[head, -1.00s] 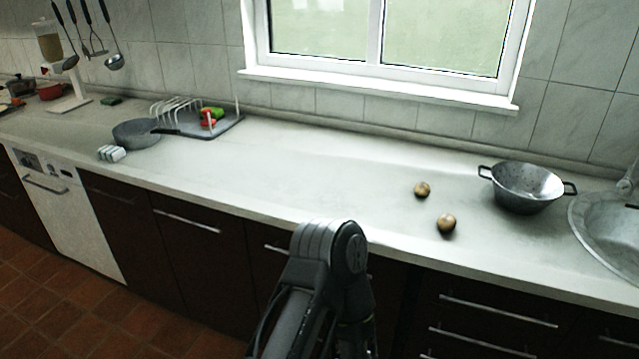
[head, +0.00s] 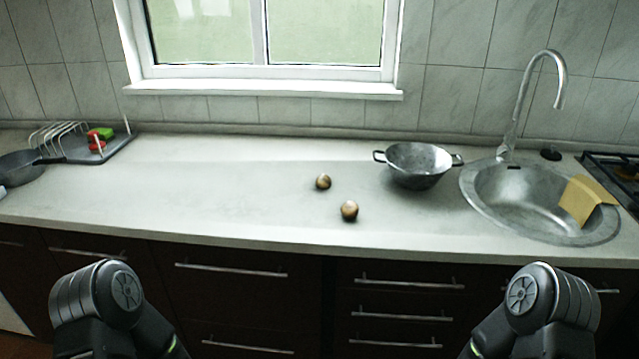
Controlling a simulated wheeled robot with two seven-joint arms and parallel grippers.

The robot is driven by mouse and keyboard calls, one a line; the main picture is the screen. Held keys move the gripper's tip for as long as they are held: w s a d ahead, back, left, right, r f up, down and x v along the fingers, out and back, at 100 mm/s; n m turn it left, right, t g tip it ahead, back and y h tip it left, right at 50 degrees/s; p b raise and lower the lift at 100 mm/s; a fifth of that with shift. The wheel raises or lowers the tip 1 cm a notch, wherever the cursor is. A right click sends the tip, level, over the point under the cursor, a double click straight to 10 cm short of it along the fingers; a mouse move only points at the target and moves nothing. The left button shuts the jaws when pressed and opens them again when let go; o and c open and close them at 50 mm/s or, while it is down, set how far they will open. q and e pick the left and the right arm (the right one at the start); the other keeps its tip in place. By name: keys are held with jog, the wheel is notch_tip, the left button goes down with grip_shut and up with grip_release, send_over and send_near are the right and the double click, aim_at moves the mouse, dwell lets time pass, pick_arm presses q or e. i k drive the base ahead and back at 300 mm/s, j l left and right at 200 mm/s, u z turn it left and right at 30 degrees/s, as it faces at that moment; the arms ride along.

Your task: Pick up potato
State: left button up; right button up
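Two small brown potatoes lie apart on the pale counter (head: 230,190). One potato (head: 323,182) is farther back and a little left. The other potato (head: 349,210) is nearer the counter's front edge. Nothing touches either of them. Only the upper joints of my two arms show at the bottom left and bottom right of the head view. Both grippers are out of view.
A grey metal colander (head: 418,166) stands right of the potatoes. A round sink (head: 490,205) with a tap (head: 535,100) and a yellow cloth (head: 583,201) lies farther right. A dish rack (head: 75,142) and a pan (head: 18,167) stand at the left.

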aim_at(323, 182)
jog(key=i+j, duration=0.1)
jog(key=j, duration=0.3)
jog(key=i+j, duration=0.1)
jog(key=j, duration=0.25)
jog(key=i+j, duration=0.1)
jog(key=j, duration=0.3)
jog(key=i+j, duration=0.1)
jog(key=j, duration=0.3)
jog(key=j+z, duration=0.25)
jog(key=z, duration=1.75)
